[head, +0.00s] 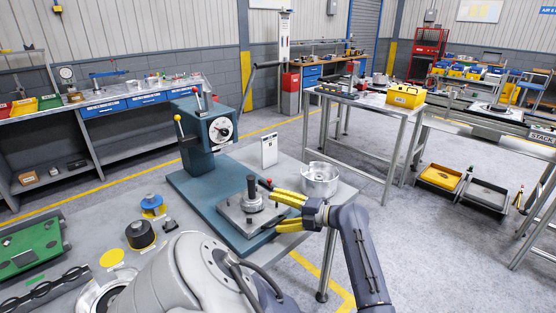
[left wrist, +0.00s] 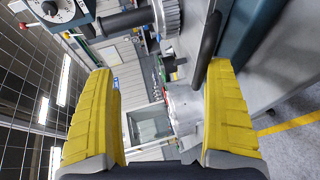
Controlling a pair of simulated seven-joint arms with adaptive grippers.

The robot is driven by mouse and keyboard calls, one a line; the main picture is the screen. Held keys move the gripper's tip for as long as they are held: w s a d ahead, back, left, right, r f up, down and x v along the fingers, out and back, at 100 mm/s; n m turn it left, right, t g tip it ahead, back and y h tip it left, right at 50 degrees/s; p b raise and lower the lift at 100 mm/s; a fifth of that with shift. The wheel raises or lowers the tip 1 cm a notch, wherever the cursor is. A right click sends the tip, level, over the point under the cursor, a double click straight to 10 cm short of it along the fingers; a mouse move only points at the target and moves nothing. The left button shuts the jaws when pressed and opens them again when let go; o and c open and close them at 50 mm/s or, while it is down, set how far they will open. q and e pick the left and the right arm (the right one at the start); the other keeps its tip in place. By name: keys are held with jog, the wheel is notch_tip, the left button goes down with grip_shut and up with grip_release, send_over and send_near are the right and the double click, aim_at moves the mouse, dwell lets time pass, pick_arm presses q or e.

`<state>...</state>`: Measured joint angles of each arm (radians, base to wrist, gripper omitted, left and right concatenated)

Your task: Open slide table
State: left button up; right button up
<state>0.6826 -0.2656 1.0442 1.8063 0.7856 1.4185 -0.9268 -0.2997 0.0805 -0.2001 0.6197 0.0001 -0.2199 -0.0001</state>
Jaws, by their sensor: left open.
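The slide table (head: 245,213) is a grey square metal plate on the blue-green base of a press. A round stepped fixture with a black post (head: 251,187) stands on it. A short dark lever with a red knob (head: 268,183) shows close by. My left gripper (head: 273,209) is open, its yellow fingers at the right edge of the slide table. In the left wrist view the fingers (left wrist: 162,110) are apart, with a dark bar (left wrist: 207,48) just beyond the right finger. I cannot tell whether they touch anything. My right gripper is not in view.
The press column with its dial (head: 221,130) stands behind the slide table. A silver round housing (head: 320,180) sits right of the base, close to my left gripper. A white card (head: 269,150) stands behind. Blue and black parts (head: 140,235) lie at the left.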

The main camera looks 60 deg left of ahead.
pick_arm(q)
jog(key=shift+o, duration=1.4)
notch_tip(320, 180, up, 3)
jog(key=shift+f, duration=0.1)
jog(key=shift+r, duration=0.5)
jog(key=c, duration=0.8)
jog(key=shift+r, duration=0.3)
jog(key=shift+c, duration=0.9)
jog(key=shift+s+r, duration=0.1)
jog(key=shift+r, duration=0.35)
